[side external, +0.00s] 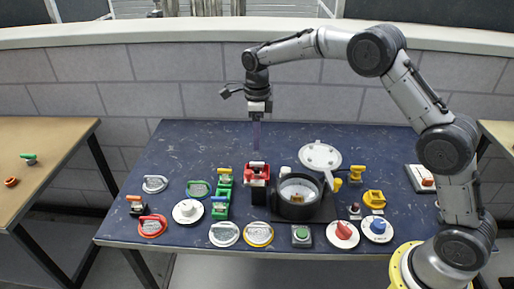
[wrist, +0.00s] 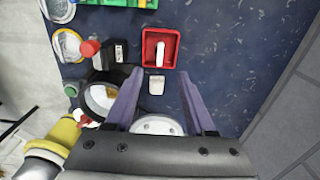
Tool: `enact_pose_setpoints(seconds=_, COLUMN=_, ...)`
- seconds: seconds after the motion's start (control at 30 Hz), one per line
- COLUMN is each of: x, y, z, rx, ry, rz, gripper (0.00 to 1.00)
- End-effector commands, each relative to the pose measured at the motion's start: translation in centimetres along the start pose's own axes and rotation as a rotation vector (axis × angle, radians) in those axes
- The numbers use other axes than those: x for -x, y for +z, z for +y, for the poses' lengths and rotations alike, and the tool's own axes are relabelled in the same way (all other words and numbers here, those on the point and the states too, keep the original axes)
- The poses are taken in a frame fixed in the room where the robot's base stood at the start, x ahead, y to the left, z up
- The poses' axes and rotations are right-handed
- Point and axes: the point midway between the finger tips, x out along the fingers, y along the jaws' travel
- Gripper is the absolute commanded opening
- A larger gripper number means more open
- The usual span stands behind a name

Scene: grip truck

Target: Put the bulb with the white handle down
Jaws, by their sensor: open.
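A red square housing (wrist: 172,36) with an upright white handle (wrist: 161,53) inside it shows in the wrist view, just beyond my fingertips. The red housing also shows in the side view (side external: 257,168), on the blue table under my gripper. No part is plainly recognisable as a bulb. My gripper (side external: 256,147) hangs pointing down above the housing, apart from it. In the wrist view its two purple fingers (wrist: 159,80) stand wide apart with nothing held between them. A small white block (wrist: 156,85) shows in the gap, lower down on the table side.
Several round dials and a yellow piece (side external: 373,199) lie around. The table's back left is clear.

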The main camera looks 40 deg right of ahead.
Motion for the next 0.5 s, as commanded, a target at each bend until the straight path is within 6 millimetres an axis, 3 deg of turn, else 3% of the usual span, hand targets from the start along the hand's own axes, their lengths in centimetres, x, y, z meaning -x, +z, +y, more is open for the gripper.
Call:
enact_pose_setpoints(seconds=0.37, x=1.7, y=-0.2, z=0.1, rx=0.019, ry=-0.004, rz=-0.005, gripper=0.55)
enact_pose_setpoints(seconds=0.5, x=4.7, y=-1.8, z=1.4, rx=0.175, ry=-0.033, rz=-0.029, gripper=0.55)
